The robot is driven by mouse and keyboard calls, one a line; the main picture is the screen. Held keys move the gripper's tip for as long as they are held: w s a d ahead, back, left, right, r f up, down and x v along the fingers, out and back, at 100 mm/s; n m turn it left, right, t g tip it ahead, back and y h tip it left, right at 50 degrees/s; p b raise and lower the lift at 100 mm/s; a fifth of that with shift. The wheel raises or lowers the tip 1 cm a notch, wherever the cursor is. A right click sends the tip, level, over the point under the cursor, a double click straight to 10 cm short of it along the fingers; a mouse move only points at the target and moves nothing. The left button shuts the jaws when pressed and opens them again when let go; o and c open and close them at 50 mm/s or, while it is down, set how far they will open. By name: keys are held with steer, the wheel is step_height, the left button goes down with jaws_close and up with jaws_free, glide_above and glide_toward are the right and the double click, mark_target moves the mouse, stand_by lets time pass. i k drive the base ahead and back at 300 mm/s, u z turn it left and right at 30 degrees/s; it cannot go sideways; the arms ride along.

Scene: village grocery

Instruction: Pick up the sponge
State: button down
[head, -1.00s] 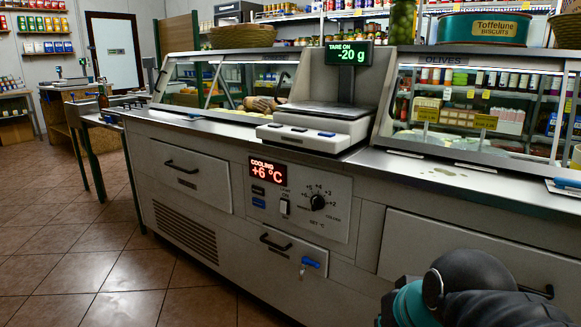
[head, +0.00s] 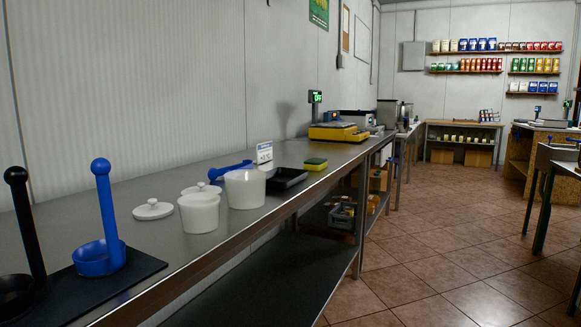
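A small sponge (head: 316,164), yellow with a green face, lies on the long steel counter (head: 150,190) along the left wall. It is just behind and to the right of a black tray (head: 286,178). Nothing covers it. My gripper is not in view, so I cannot see whether it is open or shut.
White pots (head: 245,188), loose lids (head: 153,209) and a blue-handled tool (head: 232,169) stand left of the tray. Blue (head: 106,220) and black upright-handled tools stand nearer. A yellow scale (head: 338,132) is farther back. The tiled floor (head: 430,230) to the right is clear.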

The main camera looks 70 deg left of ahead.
mark_target(312, 165)
steer(key=u, duration=2.5)
